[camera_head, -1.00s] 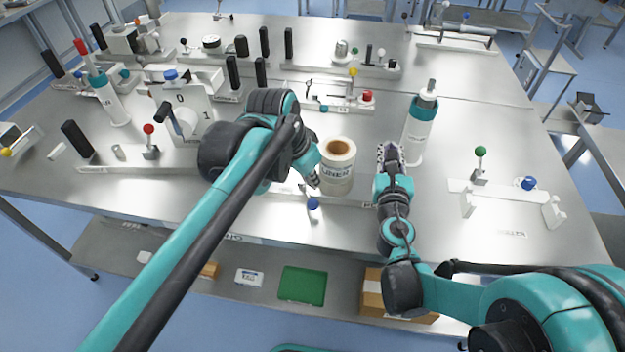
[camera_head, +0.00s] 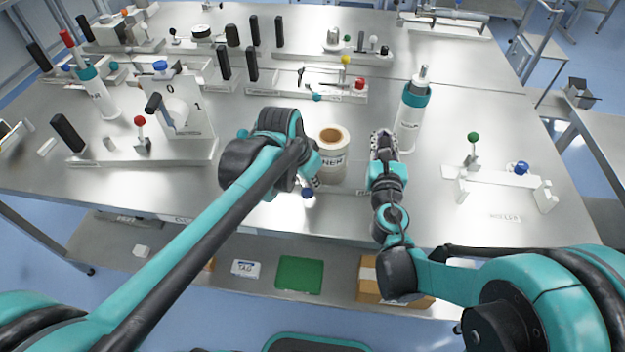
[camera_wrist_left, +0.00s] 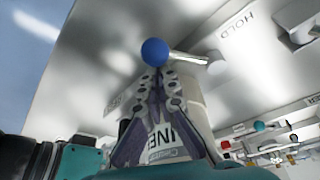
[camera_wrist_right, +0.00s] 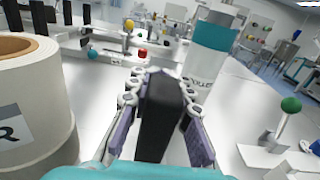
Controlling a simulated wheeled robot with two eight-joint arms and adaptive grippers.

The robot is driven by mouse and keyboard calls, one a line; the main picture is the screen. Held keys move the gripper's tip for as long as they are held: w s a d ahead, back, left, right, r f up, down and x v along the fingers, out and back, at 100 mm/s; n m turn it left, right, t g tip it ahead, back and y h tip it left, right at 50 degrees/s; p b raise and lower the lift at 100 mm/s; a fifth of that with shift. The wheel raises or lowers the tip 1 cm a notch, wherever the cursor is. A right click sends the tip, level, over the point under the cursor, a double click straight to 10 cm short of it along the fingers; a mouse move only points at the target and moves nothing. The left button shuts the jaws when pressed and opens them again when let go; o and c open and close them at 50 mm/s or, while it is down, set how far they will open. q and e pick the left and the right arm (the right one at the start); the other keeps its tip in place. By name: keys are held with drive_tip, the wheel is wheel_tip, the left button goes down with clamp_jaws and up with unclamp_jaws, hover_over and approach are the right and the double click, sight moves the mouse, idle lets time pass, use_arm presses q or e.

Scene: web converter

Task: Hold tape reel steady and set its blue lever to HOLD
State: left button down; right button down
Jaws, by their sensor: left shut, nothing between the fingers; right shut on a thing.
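The tape reel (camera_head: 332,150) is a cream roll with a brown core and a printed label, upright near the table's front edge. Its lever has a blue ball knob (camera_head: 308,192), seen larger in the left wrist view (camera_wrist_left: 155,52), on a pale rod running to a pivot. A HOLD label (camera_wrist_left: 237,25) is printed on the far side of that pivot from the knob. My left gripper (camera_wrist_left: 160,82) is shut and empty, its fingertips close to the knob; contact is unclear. My right gripper (camera_head: 383,142) is shut on a black upright handle (camera_wrist_right: 160,110) right of the reel.
A white bottle with a teal collar (camera_head: 412,115) stands just behind my right gripper. A green-knobbed lever fixture (camera_head: 473,150) is to the right. A white 0/1 switch panel (camera_head: 180,110) and red-knobbed lever (camera_head: 140,130) stand left. Fixtures fill the back.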

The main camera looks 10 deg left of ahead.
use_arm(q)
drive_tip(key=shift+s+a+m, duration=0.2)
drive_tip(key=shift+a+m, duration=0.05)
drive_tip(key=shift+m, duration=0.25)
drive_tip(key=shift+s+a+m+g+h, duration=0.45)
drive_tip(key=shift+a+m, duration=0.25)
drive_tip(key=shift+m, duration=0.6)
drive_tip(key=a+m, duration=0.1)
drive_tip(key=m, duration=0.1)
drive_tip(key=a+m+g, duration=0.1)
drive_tip(key=shift+s+m+h, duration=0.35)
drive_tip(key=shift+s+m, duration=0.05)
drive_tip(key=shift+s+a+m+g, duration=0.1)
drive_tip(key=shift+a+m+g, duration=0.25)
drive_tip(key=shift+a+m, duration=0.55)
drive_tip(key=shift+a, duration=0.65)
drive_tip(key=v, duration=1)
drive_tip(key=shift+w, duration=0.5)
